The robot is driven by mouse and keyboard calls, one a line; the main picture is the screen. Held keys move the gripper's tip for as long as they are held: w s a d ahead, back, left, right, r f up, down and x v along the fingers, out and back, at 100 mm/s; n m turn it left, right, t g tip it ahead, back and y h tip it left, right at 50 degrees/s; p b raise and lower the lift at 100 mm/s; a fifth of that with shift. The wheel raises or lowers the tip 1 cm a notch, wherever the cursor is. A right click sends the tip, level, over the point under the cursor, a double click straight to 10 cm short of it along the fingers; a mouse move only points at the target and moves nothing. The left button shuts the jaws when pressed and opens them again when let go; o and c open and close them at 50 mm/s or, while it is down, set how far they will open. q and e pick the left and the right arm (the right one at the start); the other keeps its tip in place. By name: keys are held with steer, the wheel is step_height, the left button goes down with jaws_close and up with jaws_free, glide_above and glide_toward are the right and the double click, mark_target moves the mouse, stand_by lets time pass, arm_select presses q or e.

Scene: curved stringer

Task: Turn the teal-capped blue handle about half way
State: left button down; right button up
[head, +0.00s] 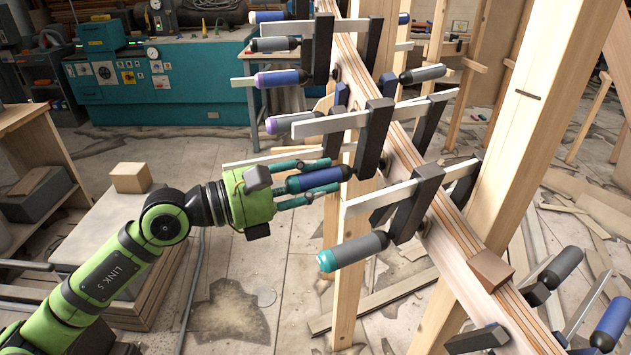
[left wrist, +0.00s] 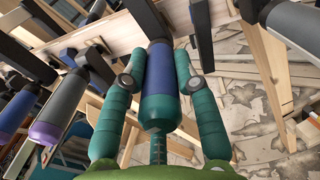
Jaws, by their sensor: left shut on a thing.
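The teal-capped blue handle (head: 318,179) belongs to a bar clamp on the curved wooden stringer (head: 405,150). It points left toward my left arm in the head view. My left gripper (head: 328,176) is shut on this handle, with one teal finger above it and one below. In the left wrist view the blue handle (left wrist: 160,75) lies between the two teal fingers, its teal cap (left wrist: 160,108) toward the palm. The handle's far end, at the clamp, is partly hidden. My right gripper is not in view.
A grey handle with a teal cap (head: 352,251) sits just below. Wooden posts (head: 520,120) and more clamps crowd the right. A wooden block (head: 131,178) rests on a low stand at left.

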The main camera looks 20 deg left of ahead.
arm_select(q)
steer(key=shift+f+m+b, duration=0.4)
steer(key=shift+m+b, duration=0.1)
steer(key=shift+b, duration=0.1)
steer(key=shift+d, duration=0.1)
steer(key=c, duration=1)
jaws_free()
steer(key=shift+r, duration=0.15)
steer(key=shift+s+a, duration=0.3)
steer(key=shift+a, duration=0.2)
steer(key=v, duration=1.1)
